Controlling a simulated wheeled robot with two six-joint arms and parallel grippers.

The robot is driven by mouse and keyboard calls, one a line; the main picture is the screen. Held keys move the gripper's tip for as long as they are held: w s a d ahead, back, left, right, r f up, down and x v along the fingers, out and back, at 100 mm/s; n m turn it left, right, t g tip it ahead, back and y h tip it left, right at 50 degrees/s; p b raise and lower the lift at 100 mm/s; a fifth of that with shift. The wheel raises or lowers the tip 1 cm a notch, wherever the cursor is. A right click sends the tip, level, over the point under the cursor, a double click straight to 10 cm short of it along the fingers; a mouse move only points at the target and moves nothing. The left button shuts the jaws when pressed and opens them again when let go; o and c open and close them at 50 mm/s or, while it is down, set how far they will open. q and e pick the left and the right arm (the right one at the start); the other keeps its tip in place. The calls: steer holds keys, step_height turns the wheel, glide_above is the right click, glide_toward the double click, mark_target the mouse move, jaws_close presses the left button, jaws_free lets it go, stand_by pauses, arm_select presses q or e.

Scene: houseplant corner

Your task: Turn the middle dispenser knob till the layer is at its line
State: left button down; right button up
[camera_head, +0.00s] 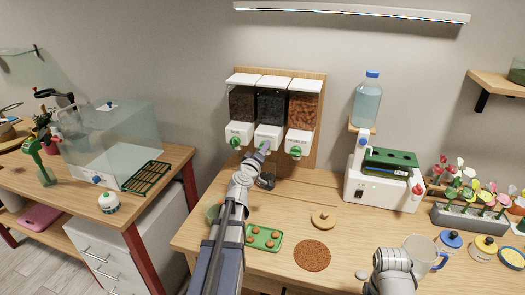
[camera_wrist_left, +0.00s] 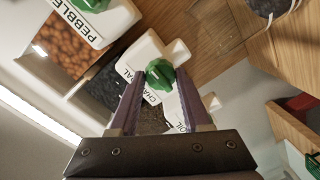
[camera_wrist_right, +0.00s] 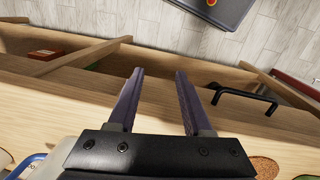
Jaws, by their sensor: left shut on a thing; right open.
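Three dispensers hang on a wooden board. The middle one (camera_head: 269,132) is filled with dark charcoal and its label reads charcoal in the left wrist view. Its green knob (camera_wrist_left: 160,76) sits between the fingertips of my left gripper (camera_wrist_left: 159,84), which is shut on it. In the head view my left gripper (camera_head: 262,149) covers this knob. A dark vessel (camera_head: 267,181) stands below it, partly behind my arm; a glass-like vessel with dark contents (camera_wrist_left: 272,8) is cut off in the left wrist view. I cannot make out its layer or line. My right gripper (camera_wrist_right: 158,80) is open and empty.
Green knobs of the left (camera_head: 235,142) and right (camera_head: 296,151) dispensers flank the middle one. A white machine (camera_head: 375,194) stands right.

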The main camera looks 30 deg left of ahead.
arm_select(q)
steer(key=shift+d, duration=0.1)
stand_by(0.4)
steer(key=shift+c, duration=1.8)
jaws_free()
steer(key=shift+s, duration=0.15)
steer(key=v, duration=0.7)
steer(key=shift+s+p, duration=0.25)
steer(key=shift+p, duration=0.1)
